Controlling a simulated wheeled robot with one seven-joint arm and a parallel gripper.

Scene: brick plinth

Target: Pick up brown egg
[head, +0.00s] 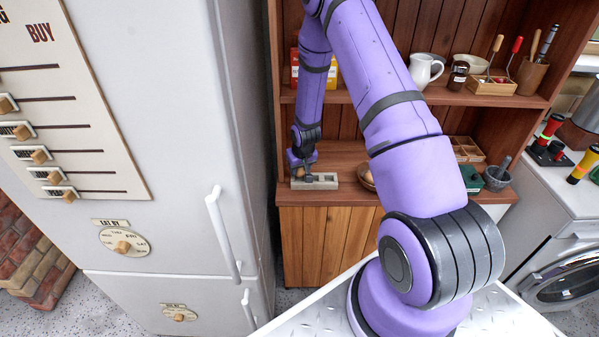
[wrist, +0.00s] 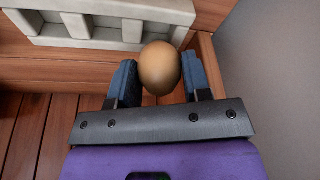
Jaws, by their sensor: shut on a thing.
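The brown egg (wrist: 160,68) sits between the two fingers of my gripper (wrist: 158,84) in the wrist view, and the gripper is shut on it. Wooden boards lie below and behind the egg in that view. In the head view my gripper (head: 304,179) is small, at the left end of the wooden cabinet's counter, by a pale grey holder with compartments (head: 330,184). The egg is hard to make out there. The holder also shows at the top of the wrist view (wrist: 92,38), just left of the egg.
A wooden bowl (head: 366,183) is right of the holder, partly behind my arm. A mortar (head: 497,178) and a sectioned wooden tray (head: 466,150) stand farther right on the counter. A tall white fridge (head: 235,120) stands close on the left. The shelf above holds a white jug (head: 422,75).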

